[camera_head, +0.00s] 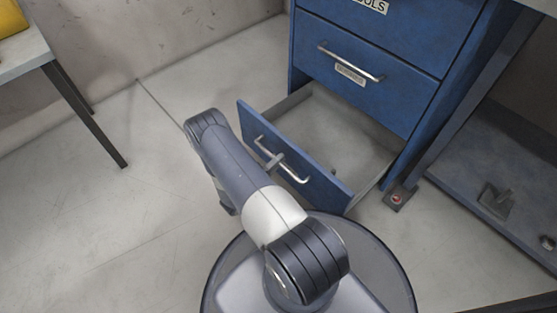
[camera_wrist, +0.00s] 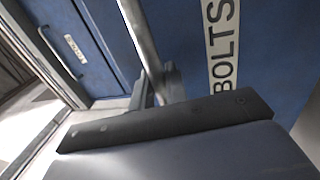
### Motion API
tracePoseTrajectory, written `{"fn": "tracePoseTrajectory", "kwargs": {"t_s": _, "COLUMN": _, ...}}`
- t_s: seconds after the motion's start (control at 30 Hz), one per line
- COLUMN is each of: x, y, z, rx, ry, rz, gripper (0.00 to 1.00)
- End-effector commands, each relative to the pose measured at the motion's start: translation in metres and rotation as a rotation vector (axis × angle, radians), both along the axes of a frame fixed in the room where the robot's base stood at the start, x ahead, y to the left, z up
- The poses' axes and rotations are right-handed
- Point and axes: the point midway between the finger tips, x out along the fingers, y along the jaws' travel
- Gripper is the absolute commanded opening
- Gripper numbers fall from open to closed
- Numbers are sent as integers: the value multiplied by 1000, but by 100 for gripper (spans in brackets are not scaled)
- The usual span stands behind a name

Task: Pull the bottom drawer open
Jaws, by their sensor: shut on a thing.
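The bottom drawer (camera_head: 328,188) of the blue cabinet stands open, and its grey inside shows bare in the head view. Its silver bar handle (camera_head: 292,172) is on the blue front panel. My gripper (camera_head: 274,162) is at the middle of that handle, mostly hidden behind my arm in the head view. In the wrist view the gripper (camera_wrist: 160,88) is shut on the handle bar (camera_wrist: 140,38). The drawer front (camera_wrist: 270,55) there carries a white label reading BOLTS.
The drawer above (camera_head: 365,85) is closed and has its own handle. A table (camera_head: 30,55) stands at left. Floor between it and my arm is clear.

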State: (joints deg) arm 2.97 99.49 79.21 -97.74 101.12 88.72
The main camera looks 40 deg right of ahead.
Motion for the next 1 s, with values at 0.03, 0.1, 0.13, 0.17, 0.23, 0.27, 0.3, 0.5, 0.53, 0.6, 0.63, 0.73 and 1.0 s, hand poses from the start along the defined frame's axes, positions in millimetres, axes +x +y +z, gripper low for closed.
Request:
{"fn": "tracePoseTrajectory", "kwargs": {"t_s": 0.03, "x": -2, "y": 0, "z": -1, "rx": 2, "ry": 3, "rz": -4, "gripper": 0}}
{"fn": "tracePoseTrajectory", "kwargs": {"t_s": 0.1, "x": -2, "y": 0, "z": -1, "rx": 2, "ry": 3, "rz": -4, "gripper": 0}}
{"fn": "tracePoseTrajectory", "kwargs": {"t_s": 0.13, "x": -2, "y": 0, "z": -1, "rx": 2, "ry": 3, "rz": -4, "gripper": 0}}
{"fn": "tracePoseTrajectory", "kwargs": {"t_s": 0.17, "x": -2, "y": 0, "z": -1, "rx": 2, "ry": 3, "rz": -4, "gripper": 15}}
{"fn": "tracePoseTrajectory", "kwargs": {"t_s": 0.23, "x": -1, "y": -1, "z": -1, "rx": 2, "ry": 3, "rz": -4, "gripper": 21}}
{"fn": "tracePoseTrajectory", "kwargs": {"t_s": 0.27, "x": -1, "y": -1, "z": -1, "rx": 2, "ry": 3, "rz": -3, "gripper": 23}}
{"fn": "tracePoseTrajectory", "kwargs": {"t_s": 0.3, "x": -1, "y": 0, "z": -1, "rx": 2, "ry": 3, "rz": -3, "gripper": 27}}
{"fn": "tracePoseTrajectory", "kwargs": {"t_s": 0.5, "x": -1, "y": 0, "z": 0, "rx": 1, "ry": 2, "rz": -1, "gripper": 32}}
{"fn": "tracePoseTrajectory", "kwargs": {"t_s": 0.53, "x": 0, "y": 0, "z": 0, "rx": 1, "ry": 1, "rz": -1, "gripper": 32}}
{"fn": "tracePoseTrajectory", "kwargs": {"t_s": 0.6, "x": 0, "y": 0, "z": 0, "rx": 1, "ry": 1, "rz": -1, "gripper": 32}}
{"fn": "tracePoseTrajectory", "kwargs": {"t_s": 0.63, "x": 0, "y": 1, "z": 0, "rx": 1, "ry": 1, "rz": 0, "gripper": 32}}
{"fn": "tracePoseTrajectory", "kwargs": {"t_s": 0.73, "x": 0, "y": 6, "z": -1, "rx": 1, "ry": 1, "rz": 1, "gripper": 32}}
{"fn": "tracePoseTrajectory", "kwargs": {"t_s": 1.0, "x": -3, "y": 48, "z": -8, "rx": 1, "ry": 2, "rz": 5, "gripper": 32}}
